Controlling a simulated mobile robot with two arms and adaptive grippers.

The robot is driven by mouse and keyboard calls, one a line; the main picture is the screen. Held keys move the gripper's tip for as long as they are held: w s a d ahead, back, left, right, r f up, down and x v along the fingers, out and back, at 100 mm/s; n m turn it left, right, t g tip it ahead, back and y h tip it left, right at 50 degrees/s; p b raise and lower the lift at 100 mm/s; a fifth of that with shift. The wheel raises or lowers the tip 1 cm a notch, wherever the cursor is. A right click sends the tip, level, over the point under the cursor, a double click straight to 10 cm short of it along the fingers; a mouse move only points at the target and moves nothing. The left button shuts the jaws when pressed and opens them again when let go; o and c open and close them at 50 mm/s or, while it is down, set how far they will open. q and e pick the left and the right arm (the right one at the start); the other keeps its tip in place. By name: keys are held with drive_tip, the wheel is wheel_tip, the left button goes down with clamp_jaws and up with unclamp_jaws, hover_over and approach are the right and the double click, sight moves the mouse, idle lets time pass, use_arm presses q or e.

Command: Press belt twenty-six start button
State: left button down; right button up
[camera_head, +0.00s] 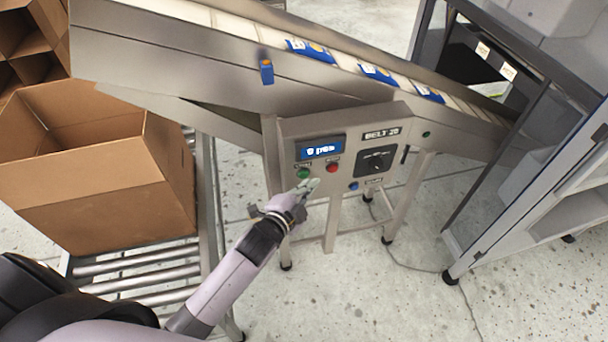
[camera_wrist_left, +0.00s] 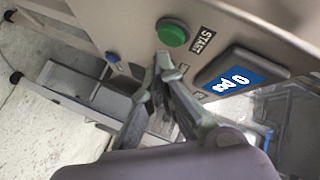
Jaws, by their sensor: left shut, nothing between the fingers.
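In the left wrist view the green button (camera_wrist_left: 172,32) shows large next to the START label (camera_wrist_left: 202,40). My left gripper (camera_head: 308,185) is shut and empty, with its fingertips (camera_wrist_left: 164,62) just below the button; I cannot tell whether they touch it. A red button (camera_head: 332,167) is to the right of the green one. My right gripper is not in view.
An open cardboard box (camera_head: 110,205) stands on a roller conveyor (camera_head: 150,268) at the left. Blue packets lie on the inclined belt (camera_head: 240,27) above the panel. A grey cabinet (camera_head: 530,150) stands at the right. A black rotary switch (camera_head: 376,161) and a blue button (camera_head: 353,186) are on the panel.

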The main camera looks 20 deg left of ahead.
use_arm(q)
drive_tip(key=shift+w, duration=0.1)
idle(0.4)
drive_tip(key=shift+w+a, duration=0.25)
